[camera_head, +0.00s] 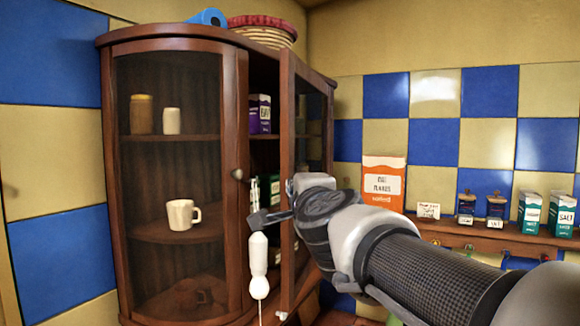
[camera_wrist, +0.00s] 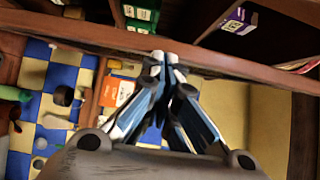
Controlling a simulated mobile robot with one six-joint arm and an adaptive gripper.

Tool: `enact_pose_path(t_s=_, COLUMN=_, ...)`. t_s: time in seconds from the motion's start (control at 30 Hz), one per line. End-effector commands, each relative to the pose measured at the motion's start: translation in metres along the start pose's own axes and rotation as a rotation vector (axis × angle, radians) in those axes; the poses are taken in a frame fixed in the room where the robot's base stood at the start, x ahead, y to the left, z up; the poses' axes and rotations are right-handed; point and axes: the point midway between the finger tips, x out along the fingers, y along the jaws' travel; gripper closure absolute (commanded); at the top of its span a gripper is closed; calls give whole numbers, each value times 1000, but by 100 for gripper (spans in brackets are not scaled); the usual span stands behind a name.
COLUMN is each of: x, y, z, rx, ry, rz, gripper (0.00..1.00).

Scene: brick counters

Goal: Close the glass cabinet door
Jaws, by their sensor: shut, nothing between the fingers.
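The wooden cabinet (camera_head: 172,42) has a curved glass door (camera_head: 150,95) on the left, which looks shut. The right glass door (camera_head: 287,120) stands ajar, swung outward with its narrow edge toward the head camera. Books or boxes show on shelves through the gap. My gripper (camera_head: 257,219) is beside the open door's edge, in front of the gap in the head view; my wrist hides part of the door. In the wrist view my gripper (camera_wrist: 163,62) is shut and empty, its tips close to a wooden bar. I cannot tell if they touch it.
Inside are a white mug (camera_head: 182,214) and a purple box (camera_head: 260,113). A woven basket (camera_head: 262,28) and blue roll (camera_head: 208,17) sit on top. An orange box (camera_head: 383,183) and several jars and cartons stand on the shelf at right. A white bottle-like thing (camera_head: 258,262) shows below my gripper.

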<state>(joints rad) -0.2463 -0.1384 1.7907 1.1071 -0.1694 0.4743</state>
Motion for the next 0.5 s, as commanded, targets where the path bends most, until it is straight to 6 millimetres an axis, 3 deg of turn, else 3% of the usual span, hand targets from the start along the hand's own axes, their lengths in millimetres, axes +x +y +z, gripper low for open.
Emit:
enact_pose_path(t_s=0.03, x=4, y=-3, z=12, rx=-3, ry=-1, rz=1, gripper=100)
enact_pose_path(t_s=0.2, x=14, y=-1, z=34, rx=-4, ry=7, rz=-2, gripper=100)
enact_pose_path(t_s=0.5, x=21, y=0, z=52, rx=-4, ry=9, rz=-5, gripper=100)
